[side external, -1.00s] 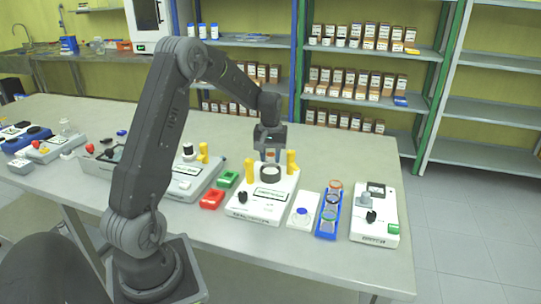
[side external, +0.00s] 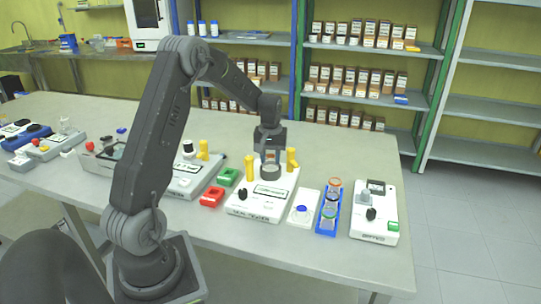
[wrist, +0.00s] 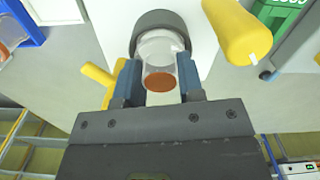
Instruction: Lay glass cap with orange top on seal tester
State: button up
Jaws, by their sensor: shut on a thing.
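My gripper (wrist: 158,85) is shut on the glass cap with the orange top (wrist: 160,81), which is clear with an orange disc and sits between the blue fingers in the wrist view. In the side view my gripper (side external: 270,157) is over the white seal tester (side external: 255,203), between its two yellow posts. The cap's glass end is at the dark round seat (wrist: 163,19) of the tester. I cannot tell whether it touches the seat. In the side view the cap is mostly hidden by the fingers.
Yellow posts (side external: 249,166) flank the seat closely. To the right are a white pad with a blue-topped piece (side external: 301,210), a blue rack with several caps (side external: 328,228) and a white device (side external: 376,228). Red (side external: 212,197) and green (side external: 228,177) blocks stand to the left.

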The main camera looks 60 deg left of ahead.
jog(key=shift+f, duration=0.55)
dwell(0.4)
jog(key=o, duration=1)
jog(key=shift+c, duration=0.2)
jog(key=shift+o, duration=0.5)
jog(key=shift+o, duration=1.1)
jog(key=shift+r, duration=3.55)
